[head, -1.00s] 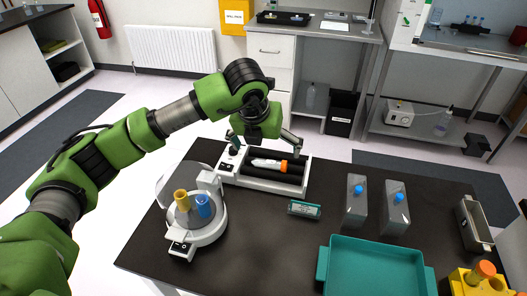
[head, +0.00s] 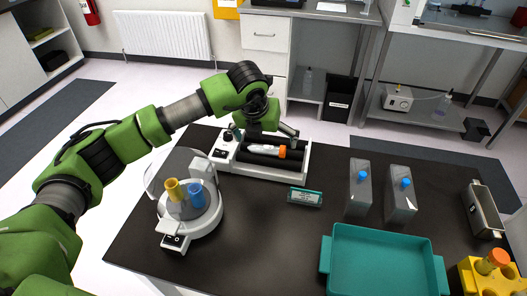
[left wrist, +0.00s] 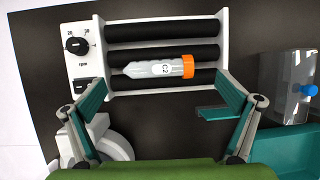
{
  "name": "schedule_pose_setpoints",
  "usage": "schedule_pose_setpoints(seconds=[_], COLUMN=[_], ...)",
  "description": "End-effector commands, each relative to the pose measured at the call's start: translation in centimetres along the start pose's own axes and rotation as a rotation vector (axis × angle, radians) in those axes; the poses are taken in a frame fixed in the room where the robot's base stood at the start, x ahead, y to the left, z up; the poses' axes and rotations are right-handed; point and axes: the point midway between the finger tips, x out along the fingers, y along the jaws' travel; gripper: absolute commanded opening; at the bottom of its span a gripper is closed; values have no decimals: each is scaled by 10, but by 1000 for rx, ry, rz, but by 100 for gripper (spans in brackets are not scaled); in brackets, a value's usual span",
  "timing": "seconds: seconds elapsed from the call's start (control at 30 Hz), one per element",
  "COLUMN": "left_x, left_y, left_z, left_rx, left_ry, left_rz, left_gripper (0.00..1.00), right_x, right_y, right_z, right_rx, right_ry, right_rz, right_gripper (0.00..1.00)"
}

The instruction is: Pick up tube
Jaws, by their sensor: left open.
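A clear tube (head: 266,149) with an orange cap and a white label lies on its side on the black rollers of a white tube roller (head: 298,173). My right gripper is not in view.
A white centrifuge (head: 205,226) with an open clear lid stands left of the roller. A teal tray (head: 385,262), two grey containers with blue caps (head: 358,190), a small teal box (head: 305,197) and a yellow rack (head: 485,280) are on the dark table.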

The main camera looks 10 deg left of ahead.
Motion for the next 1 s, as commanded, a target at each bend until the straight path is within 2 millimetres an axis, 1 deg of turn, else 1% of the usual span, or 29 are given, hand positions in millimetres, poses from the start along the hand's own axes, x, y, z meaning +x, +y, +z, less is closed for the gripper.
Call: schedule_pose_setpoints(seconds=[0.03,0.13,0.23,0.3,0.5,0.57,0.6,0.67,1.0], left_x=[10,26,41,44,43,43,43,43,42], left_y=[3,7,6,5,6,6,6,6,6], left_z=[-3,-7,-7,-6,-5,-5,-5,-5,-4], left_rx=[-1,-3,-2,0,-1,-1,-1,-1,-1], left_ry=[3,4,3,2,1,1,1,1,1], left_rz=[3,2,1,0,1,1,1,1,1], left_gripper=[100,100,100,100,100,84,74,58,58], right_x=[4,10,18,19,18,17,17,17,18], right_y=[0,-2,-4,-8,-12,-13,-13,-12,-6], right_z=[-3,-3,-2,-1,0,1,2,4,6], right_rx=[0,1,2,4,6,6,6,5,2], right_ry=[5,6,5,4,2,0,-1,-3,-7], right_rz=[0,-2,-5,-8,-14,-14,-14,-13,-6], right_gripper=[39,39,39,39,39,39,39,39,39])
